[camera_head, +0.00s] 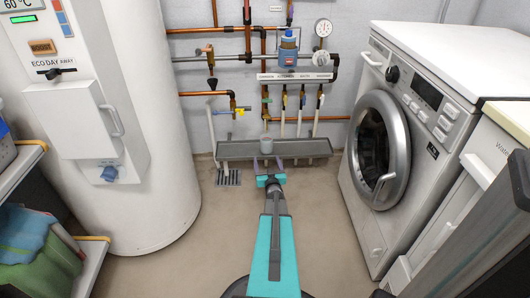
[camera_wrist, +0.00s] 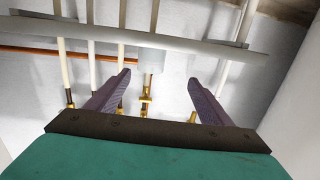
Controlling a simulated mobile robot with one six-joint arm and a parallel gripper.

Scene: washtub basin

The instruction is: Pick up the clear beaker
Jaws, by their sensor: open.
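A small grey, translucent-looking beaker (camera_head: 266,145) stands upright at the middle of the long grey washtub basin (camera_head: 232,151) in the head view. My gripper (camera_head: 266,162) is open and empty just in front of the basin, with its fingers pointing at the beaker. In the wrist view the beaker (camera_wrist: 151,61) appears pale, beyond and between the two spread fingertips of my gripper (camera_wrist: 159,77). The fingers look apart from it. The basin rim (camera_wrist: 190,47) crosses that view and overlaps part of the beaker's outline.
Copper and white pipes with valves (camera_head: 283,103) line the wall behind the basin. A white boiler tank (camera_head: 158,150) stands left and a washing machine (camera_head: 375,150) right. A floor drain (camera_head: 229,178) lies below the basin. The floor between is clear.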

